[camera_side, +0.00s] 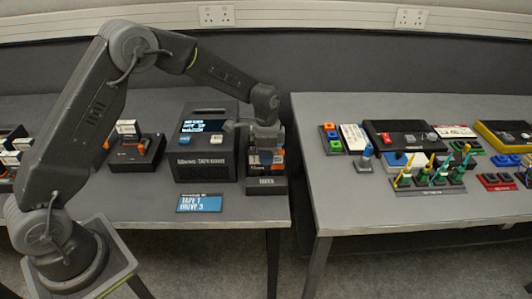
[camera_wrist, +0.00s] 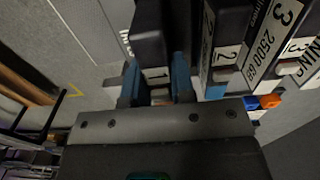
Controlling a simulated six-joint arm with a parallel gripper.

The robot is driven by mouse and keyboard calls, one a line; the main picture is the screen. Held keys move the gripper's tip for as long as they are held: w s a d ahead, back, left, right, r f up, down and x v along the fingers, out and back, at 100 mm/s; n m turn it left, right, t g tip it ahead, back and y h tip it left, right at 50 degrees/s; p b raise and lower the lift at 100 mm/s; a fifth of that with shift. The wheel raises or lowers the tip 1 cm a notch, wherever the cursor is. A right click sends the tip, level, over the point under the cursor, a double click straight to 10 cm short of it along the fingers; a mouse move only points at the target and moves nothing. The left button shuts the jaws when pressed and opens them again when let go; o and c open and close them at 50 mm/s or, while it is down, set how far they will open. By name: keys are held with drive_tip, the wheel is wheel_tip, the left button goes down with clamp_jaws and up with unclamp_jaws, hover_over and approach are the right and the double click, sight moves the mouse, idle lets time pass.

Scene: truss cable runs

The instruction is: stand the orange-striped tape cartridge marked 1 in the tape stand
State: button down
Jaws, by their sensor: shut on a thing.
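My gripper (camera_side: 265,150) is low over the tape stand (camera_side: 266,186) near the right edge of the left table. In the wrist view its blue fingers (camera_wrist: 156,88) are shut on a dark cartridge with a white label marked 1 (camera_wrist: 155,74). Cartridges marked 2 (camera_wrist: 226,60) and 3 (camera_wrist: 275,35) stand close to its right in that view. In the side view orange and white cartridge ends (camera_side: 279,156) show beside my fingers, over the stand. The held cartridge's lower end is hidden, so I cannot tell if it touches the stand's floor.
A black tape bank box (camera_side: 205,165) with a lit screen stands just left of the stand. A blue sign (camera_side: 200,203) reading tape 1, drive 3 lies in front. A black holder (camera_side: 135,155) is farther left. A gap separates the cluttered right table (camera_side: 330,195).

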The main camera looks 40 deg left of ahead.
drive_tip(key=shift+f, duration=0.4)
drive_tip(key=c, duration=0.6)
unclamp_jaws()
drive_tip(key=shift+o, duration=0.2)
drive_tip(key=shift+r, duration=3.75)
